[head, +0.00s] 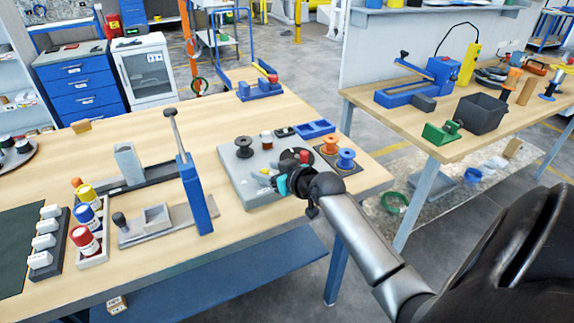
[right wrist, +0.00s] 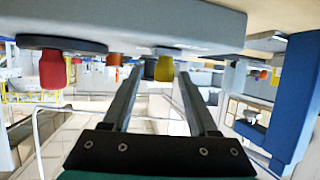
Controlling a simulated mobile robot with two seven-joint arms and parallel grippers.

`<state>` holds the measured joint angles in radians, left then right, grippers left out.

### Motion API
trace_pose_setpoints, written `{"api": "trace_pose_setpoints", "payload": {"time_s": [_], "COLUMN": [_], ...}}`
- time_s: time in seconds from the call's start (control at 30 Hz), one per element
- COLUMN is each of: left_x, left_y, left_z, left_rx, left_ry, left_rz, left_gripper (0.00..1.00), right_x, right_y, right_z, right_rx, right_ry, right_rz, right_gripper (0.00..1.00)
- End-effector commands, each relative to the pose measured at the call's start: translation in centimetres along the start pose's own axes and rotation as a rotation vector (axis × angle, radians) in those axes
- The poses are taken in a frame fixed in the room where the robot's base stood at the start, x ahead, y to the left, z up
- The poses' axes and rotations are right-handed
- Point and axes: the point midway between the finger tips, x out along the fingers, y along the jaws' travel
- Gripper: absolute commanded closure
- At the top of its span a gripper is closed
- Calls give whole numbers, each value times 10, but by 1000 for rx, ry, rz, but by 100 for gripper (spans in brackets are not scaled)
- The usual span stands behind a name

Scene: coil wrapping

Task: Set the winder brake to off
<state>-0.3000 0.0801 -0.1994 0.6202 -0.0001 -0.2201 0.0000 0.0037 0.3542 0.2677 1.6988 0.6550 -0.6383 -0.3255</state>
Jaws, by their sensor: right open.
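The winder (head: 236,172) is a grey block-like unit on the wooden table, with a black spool (head: 244,146) and a reddish-brown spool on top. A red knob (head: 304,155) on a dark disc stands at its right; it also shows in the right wrist view (right wrist: 53,70), outside my fingers on the left. A yellow knob (right wrist: 164,68) shows between my right fingers in that view, which is upside down. My right gripper (head: 266,180) is open at the winder's front right. I cannot tell if the fingers touch the yellow knob, or which part is the brake.
Orange and blue spools (head: 346,159) stand on a dark tray right of the winder. A blue open tray (head: 314,128) lies behind them. A blue upright lever post (head: 195,195) stands to the left. Bare tabletop lies in front of the winder.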

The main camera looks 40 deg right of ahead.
Motion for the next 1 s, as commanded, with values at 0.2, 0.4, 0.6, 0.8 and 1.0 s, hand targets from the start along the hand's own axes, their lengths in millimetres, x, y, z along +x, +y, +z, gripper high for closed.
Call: {"api": "trace_pose_setpoints", "payload": {"time_s": [0.2,0.4,0.6,0.8,1.0], "left_x": [-9,-15,-20,-24,-26], "left_y": [0,0,0,0,0], "left_z": [-1,-1,-2,-2,-2], "left_rx": [0,0,1,1,1], "left_ry": [0,0,0,0,0], "left_rz": [0,0,1,1,1], "left_gripper": [50,50,50,50,50], "right_x": [-33,-66,-97,-124,-140], "right_y": [0,0,0,0,1], "right_z": [0,0,0,0,0], "right_rx": [-3,-1,-2,-1,-1], "right_ry": [-2,-3,-4,-4,-1], "right_rz": [1,0,1,1,2], "right_gripper": [41,41,41,41,41]}}
